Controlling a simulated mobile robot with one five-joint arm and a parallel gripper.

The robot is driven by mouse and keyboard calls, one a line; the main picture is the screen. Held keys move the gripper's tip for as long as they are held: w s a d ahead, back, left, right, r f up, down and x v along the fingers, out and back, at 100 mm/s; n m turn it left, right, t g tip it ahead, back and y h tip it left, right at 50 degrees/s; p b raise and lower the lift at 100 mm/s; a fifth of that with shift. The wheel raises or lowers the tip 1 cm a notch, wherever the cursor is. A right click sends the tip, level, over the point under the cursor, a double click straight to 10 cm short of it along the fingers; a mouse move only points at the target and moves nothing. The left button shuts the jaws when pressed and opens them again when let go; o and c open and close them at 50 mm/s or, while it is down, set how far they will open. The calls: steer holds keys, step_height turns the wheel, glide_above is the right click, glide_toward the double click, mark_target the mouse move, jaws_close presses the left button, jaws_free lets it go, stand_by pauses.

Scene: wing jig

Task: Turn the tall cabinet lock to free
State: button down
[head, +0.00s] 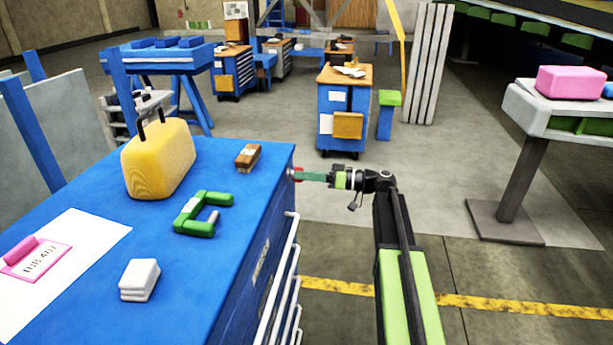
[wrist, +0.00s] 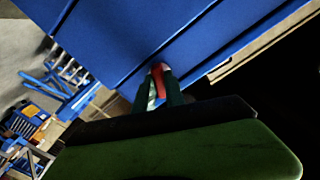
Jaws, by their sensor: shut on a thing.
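The lock, a small red and pale piece, sits at the top right corner of the blue cabinet (head: 270,230) in the head view. In the wrist view the lock (wrist: 157,72) shows red and white against a blue panel, between my green fingers. My gripper (head: 303,175) reaches in from the right, level with the cabinet top, and is shut on the lock. It also shows in the wrist view (wrist: 158,88). The fingers hide part of the lock, and I cannot tell which way it is turned.
On the cabinet top are a yellow case (head: 160,160), a green clamp (head: 195,212), a brown brush (head: 248,156), white blocks (head: 139,280) and a white sheet (head: 70,255). White handles (head: 285,270) stick out below. A pink-topped stand (head: 570,83) is at right; the floor between is clear.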

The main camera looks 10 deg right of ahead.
steer(key=n, duration=0.5)
steer(key=shift+a, duration=0.15)
steer(key=shift+n, duration=0.3)
stand_by(0.3)
steer(key=c, duration=1.4)
jaws_free()
steer(key=v, duration=1.7)
steer(key=shift+s+d, duration=0.15)
steer(key=shift+d, duration=0.1)
